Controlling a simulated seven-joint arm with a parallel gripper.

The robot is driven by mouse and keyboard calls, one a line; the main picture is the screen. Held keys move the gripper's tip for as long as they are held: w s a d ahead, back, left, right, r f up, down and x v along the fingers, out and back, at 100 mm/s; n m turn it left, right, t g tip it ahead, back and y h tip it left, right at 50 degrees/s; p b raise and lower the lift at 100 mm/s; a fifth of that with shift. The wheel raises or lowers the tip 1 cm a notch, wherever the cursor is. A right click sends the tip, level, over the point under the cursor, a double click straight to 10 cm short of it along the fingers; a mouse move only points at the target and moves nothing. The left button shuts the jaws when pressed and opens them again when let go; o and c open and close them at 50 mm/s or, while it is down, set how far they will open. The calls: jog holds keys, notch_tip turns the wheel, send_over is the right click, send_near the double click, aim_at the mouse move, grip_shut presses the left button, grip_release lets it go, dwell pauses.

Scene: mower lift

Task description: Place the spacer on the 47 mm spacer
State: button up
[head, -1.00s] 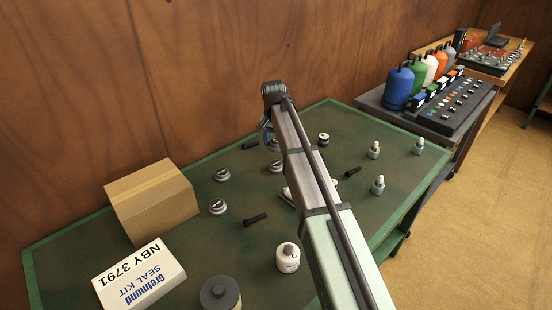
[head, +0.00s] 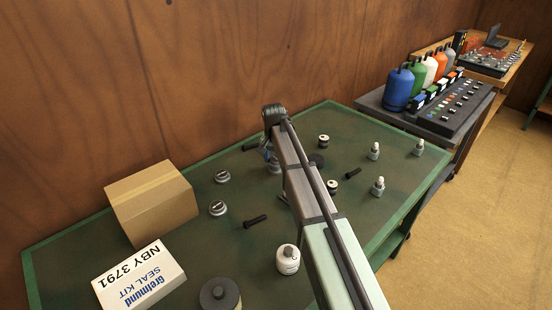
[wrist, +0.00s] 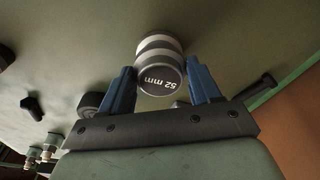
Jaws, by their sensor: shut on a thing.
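My gripper (wrist: 160,82) has blue fingers on either side of a silver banded spacer (wrist: 158,62) whose dark end face reads "52 mm". It is shut on this spacer. More silver banding shows beyond the labelled end; I cannot tell whether that is the same piece or a second one under it. In the head view my gripper (head: 266,150) is low over the table behind my arm, beside a partly hidden silver piece (head: 274,168). No 47 mm label is readable. Two silver discs with dark tops (head: 222,176) (head: 217,208) stand to the left.
On the green table (head: 190,250) are black bolts (head: 255,221), black-and-white rollers (head: 323,141), silver bottle-shaped parts (head: 378,187), a white canister (head: 288,260) and a dark round part (head: 220,293).

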aim_at(275, 161)
jog(key=o, duration=1.2)
jog(key=shift+r, duration=0.1)
jog(key=r, duration=0.4)
jog(key=s+r, duration=0.1)
jog(key=r, duration=0.7)
jog(key=shift+s+a, duration=0.2)
